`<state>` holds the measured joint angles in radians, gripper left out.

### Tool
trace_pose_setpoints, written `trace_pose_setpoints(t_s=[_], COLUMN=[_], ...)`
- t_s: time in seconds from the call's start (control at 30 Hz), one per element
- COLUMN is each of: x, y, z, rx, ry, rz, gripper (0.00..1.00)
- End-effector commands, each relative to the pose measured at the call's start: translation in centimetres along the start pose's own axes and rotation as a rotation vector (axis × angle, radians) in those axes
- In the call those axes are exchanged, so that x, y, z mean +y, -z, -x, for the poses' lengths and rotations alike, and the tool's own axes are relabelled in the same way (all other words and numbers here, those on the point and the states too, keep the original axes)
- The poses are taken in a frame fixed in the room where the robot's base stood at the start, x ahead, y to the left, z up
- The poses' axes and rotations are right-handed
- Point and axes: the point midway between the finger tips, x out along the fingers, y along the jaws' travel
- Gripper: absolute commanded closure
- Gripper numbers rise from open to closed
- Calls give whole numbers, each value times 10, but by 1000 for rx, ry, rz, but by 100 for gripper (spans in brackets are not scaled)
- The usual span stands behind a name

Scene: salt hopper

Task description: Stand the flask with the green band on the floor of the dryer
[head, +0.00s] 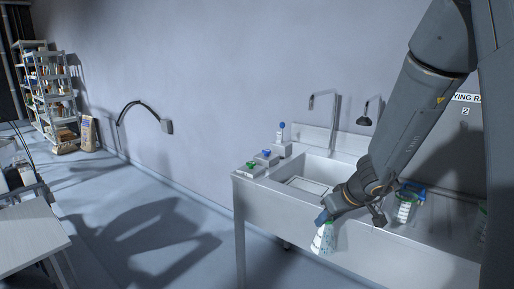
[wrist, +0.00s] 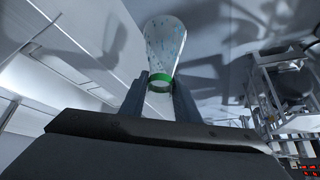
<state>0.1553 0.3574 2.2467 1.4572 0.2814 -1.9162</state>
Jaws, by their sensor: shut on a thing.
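My gripper (head: 326,217) is shut on the flask with the green band (head: 322,241). It holds the flask in the air at the front edge of the sink, wide end down and slightly tilted. In the wrist view the same flask (wrist: 165,45) sits between my two fingers (wrist: 163,88), gripped near its narrow, green-banded end. Its body is pale with bluish specks. I cannot make out the dryer in either view.
The white sink unit (head: 262,206) has a basin and taps. Another flask-like vessel (head: 404,212) stands on its right part, near my arm. A wall sign (head: 466,98) reads partly "YING R". A shelf (head: 50,95) stands far left; a white table (head: 30,238) is front left. Floor between is clear.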

Motion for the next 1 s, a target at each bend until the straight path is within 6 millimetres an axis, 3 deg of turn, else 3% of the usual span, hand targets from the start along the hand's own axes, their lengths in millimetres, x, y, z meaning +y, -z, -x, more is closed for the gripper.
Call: trace_pose_setpoints(t_s=[0.47, 1.0], x=[45, 89], y=[-4, -60], z=[37, 101], rx=[2, -1], ry=[113, 268], rz=[179, 417], gripper=[100, 100])
